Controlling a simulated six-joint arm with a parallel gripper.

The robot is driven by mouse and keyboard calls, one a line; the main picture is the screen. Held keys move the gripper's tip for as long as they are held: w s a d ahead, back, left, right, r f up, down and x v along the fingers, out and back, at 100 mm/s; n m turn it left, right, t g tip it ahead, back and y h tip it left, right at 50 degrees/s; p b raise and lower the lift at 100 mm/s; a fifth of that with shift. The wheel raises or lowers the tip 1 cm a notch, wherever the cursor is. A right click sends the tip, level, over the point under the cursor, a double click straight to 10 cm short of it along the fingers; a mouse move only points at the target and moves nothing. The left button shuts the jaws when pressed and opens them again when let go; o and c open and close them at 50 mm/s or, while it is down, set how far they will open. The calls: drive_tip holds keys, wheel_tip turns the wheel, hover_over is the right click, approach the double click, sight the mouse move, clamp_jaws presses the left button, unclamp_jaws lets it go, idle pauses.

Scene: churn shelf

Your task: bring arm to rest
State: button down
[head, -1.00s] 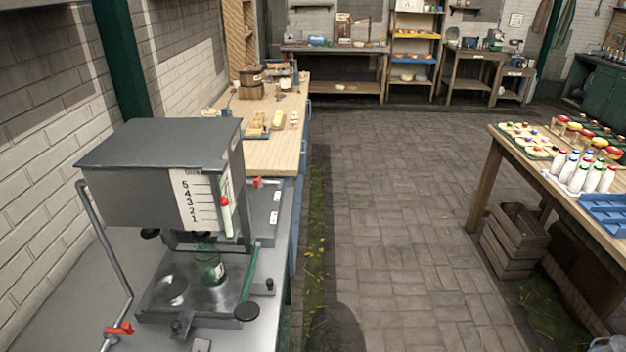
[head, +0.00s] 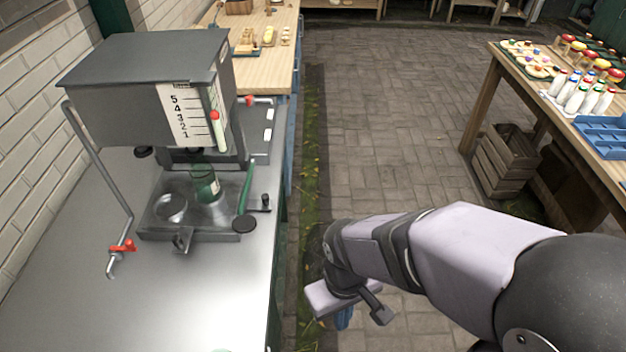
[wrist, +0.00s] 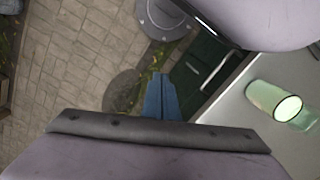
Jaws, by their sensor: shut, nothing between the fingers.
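My arm reaches in from the lower right of the head view, over the paved floor beside the steel counter (head: 215,285). My gripper (head: 343,318) hangs at its end, pointing down, with its blue fingers partly hidden by the wrist. In the wrist view the two blue fingers (wrist: 160,98) lie together, shut and empty. They point down past the counter's edge and touch nothing that I can see.
A pale green glass vessel (wrist: 272,103) lies to the right in the wrist view. A table (head: 484,110) with bottles and a wooden crate (head: 503,160) stand right. Floor between is clear.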

drive_tip(key=w+d+r+m, duration=0.1)
drive_tip(key=w+d+m, duration=0.2)
drive_tip(key=d, duration=0.6)
drive_tip(key=shift+d+m+t, duration=0.15)
drive_tip(key=shift+m+t, duration=0.15)
drive_tip(key=shift+m, duration=0.8)
drive_tip(key=shift+r, duration=0.15)
